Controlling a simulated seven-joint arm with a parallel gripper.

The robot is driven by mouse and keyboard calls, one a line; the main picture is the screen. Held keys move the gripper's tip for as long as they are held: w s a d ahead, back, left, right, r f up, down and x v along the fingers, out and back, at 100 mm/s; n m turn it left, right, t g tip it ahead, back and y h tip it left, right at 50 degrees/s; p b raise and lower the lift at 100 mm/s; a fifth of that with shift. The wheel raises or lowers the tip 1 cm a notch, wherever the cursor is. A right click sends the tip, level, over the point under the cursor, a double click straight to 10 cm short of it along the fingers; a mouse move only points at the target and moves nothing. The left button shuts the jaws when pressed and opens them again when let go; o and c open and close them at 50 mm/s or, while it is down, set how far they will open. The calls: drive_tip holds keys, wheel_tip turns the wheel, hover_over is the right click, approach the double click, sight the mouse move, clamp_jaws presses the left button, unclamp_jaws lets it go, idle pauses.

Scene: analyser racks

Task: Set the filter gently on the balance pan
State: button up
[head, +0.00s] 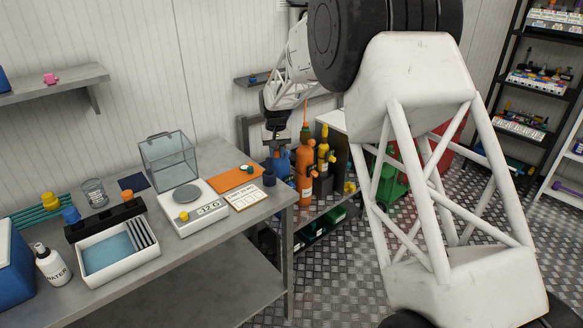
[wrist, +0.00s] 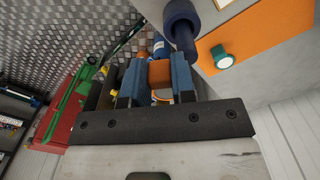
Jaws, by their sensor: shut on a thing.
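The balance (head: 195,212) stands on the bench in the head view, with its round grey pan (head: 187,194) bare. A glass draft shield (head: 167,160) stands behind it. My gripper (head: 277,150) is beyond the bench's right end in the head view, away from the pan. In the wrist view its blue fingers (wrist: 157,80) are shut on an orange, block-like piece (wrist: 160,72); I cannot tell whether this is the filter. A small round green and white piece (wrist: 222,60) lies on the orange mat (wrist: 212,45), apart from the fingers; it also shows in the head view (head: 246,168).
A dark blue cylinder (head: 269,173) stands near the bench's right edge and looms close to the fingers in the wrist view (wrist: 180,25). A white card (head: 248,199) lies right of the balance. An open white tray (head: 117,252) stands left. Orange (head: 304,165) and yellow bottles stand beyond the bench.

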drive_tip(key=s+a+n, duration=0.1)
drive_tip(key=s+a, duration=0.9)
drive_tip(key=a, duration=0.3)
drive_tip(key=s+a+r+n, duration=0.1)
drive_tip(key=s+a+n, duration=0.1)
drive_tip(key=s+a, duration=0.7)
drive_tip(key=a, duration=0.4)
drive_tip(key=shift+s+a+r, duration=0.15)
drive_tip(key=shift+s+r, duration=0.1)
drive_tip(key=shift+s, duration=0.1)
drive_tip(key=shift+f, duration=0.1)
drive_tip(key=shift+f, duration=2.95)
drive_tip(key=shift+f, duration=0.35)
drive_tip(key=o, duration=1)
drive_tip(key=shift+c, duration=0.2)
drive_tip(key=shift+r, duration=0.1)
drive_tip(key=shift+r, duration=2.95)
